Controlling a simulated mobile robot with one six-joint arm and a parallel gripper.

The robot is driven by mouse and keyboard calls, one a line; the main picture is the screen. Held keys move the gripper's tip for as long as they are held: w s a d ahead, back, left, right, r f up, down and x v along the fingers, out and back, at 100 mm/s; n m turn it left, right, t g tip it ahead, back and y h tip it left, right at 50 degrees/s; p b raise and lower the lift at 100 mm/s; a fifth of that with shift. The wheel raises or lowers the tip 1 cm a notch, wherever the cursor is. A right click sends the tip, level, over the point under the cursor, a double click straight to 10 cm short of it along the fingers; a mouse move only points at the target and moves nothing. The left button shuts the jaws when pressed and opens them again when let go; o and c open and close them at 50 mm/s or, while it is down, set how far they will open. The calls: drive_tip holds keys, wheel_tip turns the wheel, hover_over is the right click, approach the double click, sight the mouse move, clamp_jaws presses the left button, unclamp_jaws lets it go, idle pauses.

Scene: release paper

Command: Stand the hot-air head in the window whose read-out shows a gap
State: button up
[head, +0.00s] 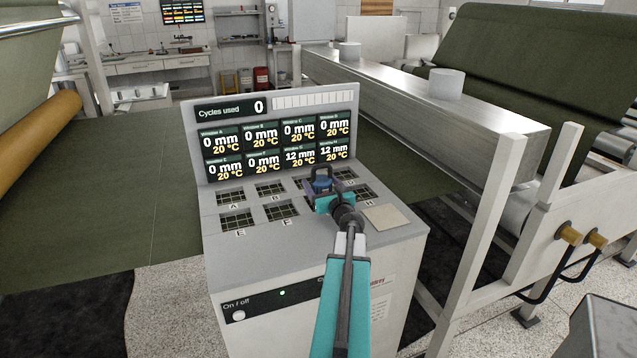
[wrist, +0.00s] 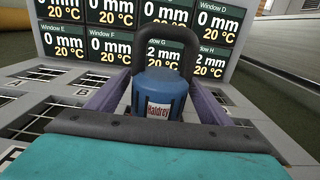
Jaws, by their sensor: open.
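The hot-air head (head: 322,178), blue with a dark loop handle, stands upright on the console among the windows, around window C. It also shows in the wrist view (wrist: 160,92), with a "Haldrey" label. My gripper (head: 320,187) is open, with one purplish finger on each side of the head; I cannot tell whether they touch it. The head's base is hidden. The read-out panel (head: 270,178) shows 12 mm for windows G and H, and 0 mm for A to F; all read 20 °C. Window H (head: 362,193) is bare; window G is hidden by my gripper.
The bare windows A (head: 231,198), B (head: 270,188), D (head: 345,174), E (head: 236,219) and F (head: 281,211) surround it. A beige plate (head: 386,217) lies at the console's right front. The read-out board rises close behind. A long metal duct (head: 430,95) runs to the right.

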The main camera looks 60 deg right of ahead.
sight(326, 190)
drive_tip(key=shift+b+v, duration=0.85)
drive_tip(key=shift+v, duration=3.85)
